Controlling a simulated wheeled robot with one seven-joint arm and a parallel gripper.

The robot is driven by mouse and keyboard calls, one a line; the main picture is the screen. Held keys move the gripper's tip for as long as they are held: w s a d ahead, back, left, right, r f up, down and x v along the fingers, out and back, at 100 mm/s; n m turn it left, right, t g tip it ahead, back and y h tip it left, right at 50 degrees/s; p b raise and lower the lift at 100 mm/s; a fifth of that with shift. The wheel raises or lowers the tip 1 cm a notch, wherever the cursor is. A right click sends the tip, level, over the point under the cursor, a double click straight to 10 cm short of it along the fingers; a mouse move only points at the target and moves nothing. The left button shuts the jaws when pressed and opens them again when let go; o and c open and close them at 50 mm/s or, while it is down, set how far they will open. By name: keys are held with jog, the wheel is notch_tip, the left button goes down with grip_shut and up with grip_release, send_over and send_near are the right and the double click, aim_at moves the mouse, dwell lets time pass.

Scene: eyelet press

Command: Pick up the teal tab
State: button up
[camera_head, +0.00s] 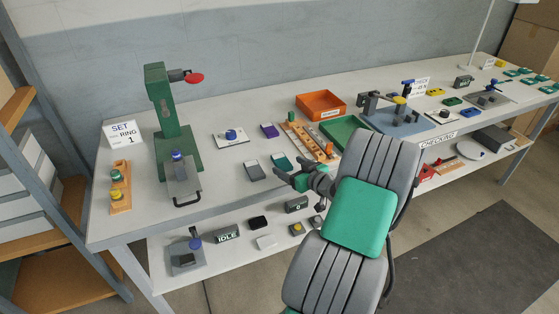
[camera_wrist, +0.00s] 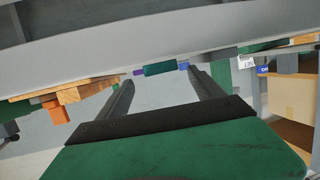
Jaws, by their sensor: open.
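The teal tab (camera_head: 281,161) lies flat on the white table, to the right of a grey tab (camera_head: 255,171). In the wrist view the teal tab (camera_wrist: 160,69) shows as a small dark teal block beyond and between my two fingers. My gripper (camera_head: 282,177) is close to the tab on its near side, at the table's front edge. It also shows in the wrist view (camera_wrist: 160,77), with its fingers apart and nothing held between them. My forearm hides part of the table to the right.
A purple tab (camera_head: 269,131) lies farther back. A wooden rack (camera_head: 304,139) stands right of the teal tab, with a green tray (camera_head: 345,133) and an orange bin (camera_head: 320,104) beyond. The green press (camera_head: 171,125) stands at left. A lower shelf (camera_head: 220,262) holds several small items.

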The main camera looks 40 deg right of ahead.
aim_at(282, 162)
jog(key=x, duration=0.3)
jog(key=shift+w+d, duration=0.1)
jog(key=shift+w, duration=0.1)
jog(key=c, duration=1.5)
jog(key=shift+c, duration=0.3)
jog(key=shift+r, duration=0.1)
